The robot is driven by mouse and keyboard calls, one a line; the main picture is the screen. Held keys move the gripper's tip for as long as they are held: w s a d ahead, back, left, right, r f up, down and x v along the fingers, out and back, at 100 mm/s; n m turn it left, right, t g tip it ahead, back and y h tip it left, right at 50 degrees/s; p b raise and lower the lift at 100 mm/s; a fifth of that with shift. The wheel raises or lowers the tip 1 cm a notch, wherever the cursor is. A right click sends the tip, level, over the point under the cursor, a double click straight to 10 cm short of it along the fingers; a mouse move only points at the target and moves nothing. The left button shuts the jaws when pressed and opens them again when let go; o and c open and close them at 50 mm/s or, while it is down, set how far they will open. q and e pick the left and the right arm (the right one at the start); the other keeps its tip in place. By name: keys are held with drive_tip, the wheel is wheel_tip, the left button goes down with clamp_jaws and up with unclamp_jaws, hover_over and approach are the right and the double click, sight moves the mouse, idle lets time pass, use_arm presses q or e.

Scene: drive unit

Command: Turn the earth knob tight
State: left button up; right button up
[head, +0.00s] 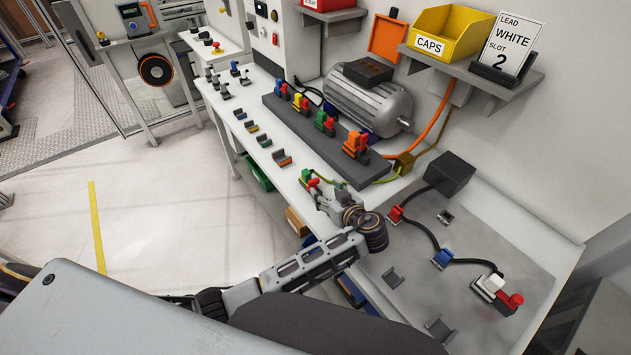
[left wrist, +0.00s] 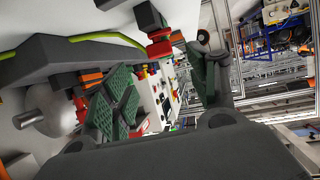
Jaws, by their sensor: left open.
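The earth knob appears to be the red knob on a small green terminal (head: 308,179) at the bench's front edge, with a green-yellow wire leading to it. In the left wrist view a red knob (left wrist: 159,49) with a green body sits above and between the finger pads. My left gripper (head: 328,194) is open beside this terminal, and its fingers partly hide it. In the left wrist view the fingers of the left gripper (left wrist: 165,88) stand wide apart with nothing held. I cannot tell whether a finger touches the knob. My right gripper is not in view.
A dark rail (head: 283,117) with coloured terminals lies behind, before the grey motor (head: 369,92). A metal plate (head: 467,235) at the right bears a black box (head: 450,174) and cabled connectors. Several small clips stand along the bench at the left. A shelf holds a yellow bin (head: 447,32).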

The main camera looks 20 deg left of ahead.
sight(315, 182)
use_arm(q)
drive_tip(key=shift+p+x, duration=0.9)
drive_tip(key=shift+x, duration=3.4)
drive_tip(key=shift+s, duration=0.1)
drive_tip(key=c, duration=0.9)
